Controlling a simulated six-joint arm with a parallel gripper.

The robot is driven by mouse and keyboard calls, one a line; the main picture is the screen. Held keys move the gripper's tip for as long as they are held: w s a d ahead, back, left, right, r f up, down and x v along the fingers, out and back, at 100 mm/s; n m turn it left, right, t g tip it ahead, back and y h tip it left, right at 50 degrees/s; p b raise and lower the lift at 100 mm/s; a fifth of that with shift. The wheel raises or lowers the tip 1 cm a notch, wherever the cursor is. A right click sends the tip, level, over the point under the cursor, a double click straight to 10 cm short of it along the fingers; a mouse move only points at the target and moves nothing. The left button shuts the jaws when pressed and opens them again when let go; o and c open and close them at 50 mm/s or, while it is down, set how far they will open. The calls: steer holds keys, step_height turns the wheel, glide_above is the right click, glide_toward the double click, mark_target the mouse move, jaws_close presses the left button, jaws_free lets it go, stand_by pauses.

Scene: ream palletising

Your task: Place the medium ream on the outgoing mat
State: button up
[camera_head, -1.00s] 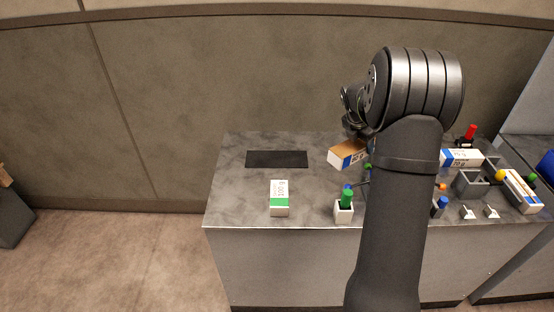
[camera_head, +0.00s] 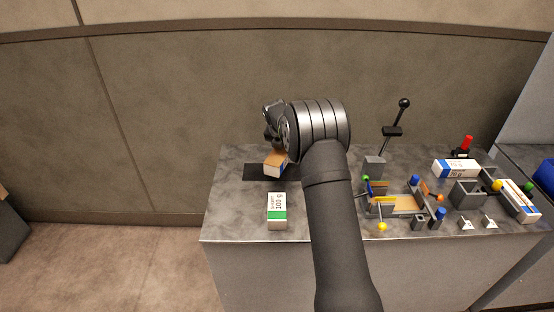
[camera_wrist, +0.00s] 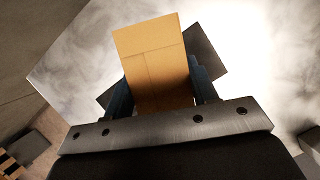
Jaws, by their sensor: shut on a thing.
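My gripper (camera_wrist: 162,88) is shut on a ream (camera_wrist: 155,65), with one finger along each side of it. In the head view this ream (camera_head: 275,164) shows a brown face and a white end with a blue edge, and it looks tilted. Its weight print is not readable here. It is over the right part of the outgoing mat (camera_head: 253,172), a flat black rectangle. The mat also shows behind the ream in the wrist view (camera_wrist: 207,50). I cannot tell whether the ream touches it. My wrist and arm hide part of the gripper.
A white ream with a green band (camera_head: 277,210), marked 100 g, stands in front of the mat. On the right are a wooden fixture with coloured knobs (camera_head: 397,204), a black-knobbed lever (camera_head: 392,132), a blue-banded ream (camera_head: 455,169) and another ream (camera_head: 519,201). The table's left edge is clear.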

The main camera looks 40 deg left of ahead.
steer(key=shift+s+a+f, duration=0.25)
steer(key=shift+a+f, duration=0.15)
steer(key=shift+a, duration=0.25)
steer(key=shift+s+a+f, duration=0.2)
steer(key=shift+a+f, duration=0.15)
steer(key=shift+a, duration=0.25)
steer(key=shift+f, duration=2)
steer(key=shift+f, duration=0.1)
steer(key=o, duration=1.1)
steer(key=shift+f, duration=0.1)
steer(key=shift+c, duration=0.2)
steer(key=v, duration=1.2)
steer(key=shift+s, duration=0.1)
